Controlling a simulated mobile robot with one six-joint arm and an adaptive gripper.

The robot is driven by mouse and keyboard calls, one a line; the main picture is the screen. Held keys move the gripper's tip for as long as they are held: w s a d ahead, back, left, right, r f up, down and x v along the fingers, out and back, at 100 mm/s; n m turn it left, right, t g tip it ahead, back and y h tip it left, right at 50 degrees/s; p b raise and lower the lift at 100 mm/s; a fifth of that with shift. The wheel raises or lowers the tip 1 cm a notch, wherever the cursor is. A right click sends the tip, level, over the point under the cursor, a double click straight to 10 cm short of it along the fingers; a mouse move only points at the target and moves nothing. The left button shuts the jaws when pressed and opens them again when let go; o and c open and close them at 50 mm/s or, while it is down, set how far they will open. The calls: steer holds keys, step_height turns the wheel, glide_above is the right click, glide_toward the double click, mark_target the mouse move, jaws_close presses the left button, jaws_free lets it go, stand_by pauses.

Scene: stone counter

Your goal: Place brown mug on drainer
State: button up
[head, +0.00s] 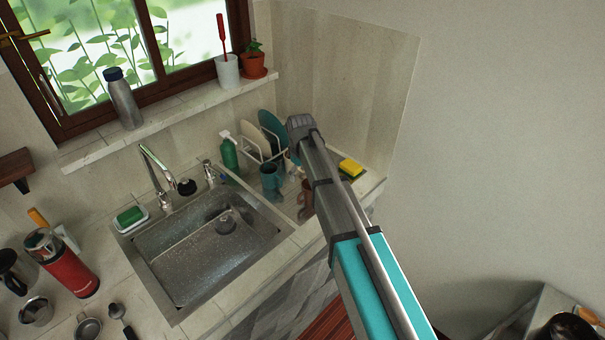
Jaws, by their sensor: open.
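A brown mug (306,198) stands to the right of the sink and is partly covered by my arm. The draining area (288,207) beside the sink carries a teal mug (269,180), just left of the brown mug. Behind them, a white wire rack (250,146) holds upright plates, one white and one teal.
The sink (205,245) is at the left, with a tall faucet (155,175). A green bottle (228,153) stands left of the rack. A yellow sponge (350,167) lies right of my arm. The wall (345,80) closes off the back.

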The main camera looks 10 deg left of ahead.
steer(key=shift+r+p, duration=0.7)
steer(key=shift+r, duration=0.25)
steer(key=s+d+m, duration=0.5)
steer(key=s+d, duration=0.5)
steer(key=d, duration=0.3)
steer(key=s+d+m, duration=0.5)
steer(key=s+d, duration=0.6)
steer(key=d, duration=0.2)
steer(key=shift+s+d, duration=0.3)
steer(key=shift+d, duration=0.05)
steer(key=shift+f+b, duration=1.05)
steer(key=shift+b, duration=0.05)
